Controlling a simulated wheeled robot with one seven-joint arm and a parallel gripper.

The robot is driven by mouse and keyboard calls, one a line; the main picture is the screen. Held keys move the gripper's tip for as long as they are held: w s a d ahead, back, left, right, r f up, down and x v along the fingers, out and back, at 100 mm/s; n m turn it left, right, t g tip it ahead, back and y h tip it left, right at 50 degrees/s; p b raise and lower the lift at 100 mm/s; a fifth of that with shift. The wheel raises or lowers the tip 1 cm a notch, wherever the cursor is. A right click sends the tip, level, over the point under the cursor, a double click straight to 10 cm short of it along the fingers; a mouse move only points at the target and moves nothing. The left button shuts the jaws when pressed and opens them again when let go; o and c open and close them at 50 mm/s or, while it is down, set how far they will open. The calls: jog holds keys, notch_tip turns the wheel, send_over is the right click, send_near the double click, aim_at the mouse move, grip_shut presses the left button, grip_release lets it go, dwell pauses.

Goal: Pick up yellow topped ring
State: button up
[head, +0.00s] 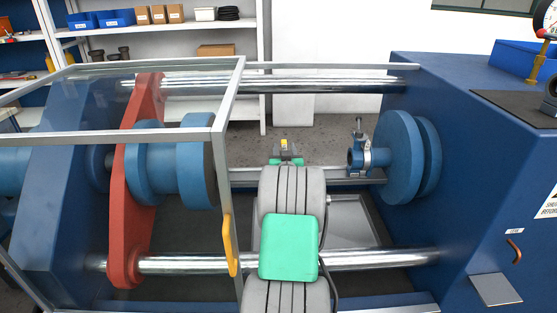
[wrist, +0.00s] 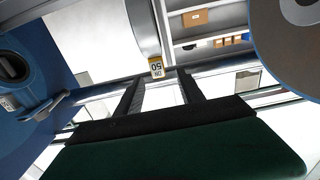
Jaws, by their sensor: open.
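The yellow topped ring shows in the wrist view as a grey curved body with a yellow tag (wrist: 156,69) marked DN 50. The view is upside down, so the tag is at the ring's top. In the head view a small grey and yellow top (head: 284,143) shows just beyond my arm, and its lower part is hidden. My gripper (wrist: 158,76) is open. Its two dark fingers appear on either side of the tag in the wrist view, with gaps visible. I cannot tell whether they reach around the ring in depth.
A blue valve with a grey clamp (head: 361,157) stands beside the right blue flange (head: 398,157). The left blue flange (head: 197,160) sits behind a framed clear guard (head: 230,178) with a yellow handle. Steel bars (head: 315,86) run across the machine. Shelves with boxes (head: 160,14) stand behind.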

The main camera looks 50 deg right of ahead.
aim_at(284, 144)
jog(key=x, duration=0.4)
jog(key=shift+w+d+f, duration=0.1)
jog(key=shift+d+f, duration=0.05)
jog(key=shift+d, duration=0.15)
jog(key=shift+w+d, duration=0.25)
jog(key=shift+c, duration=0.4)
grip_shut()
dwell(0.3)
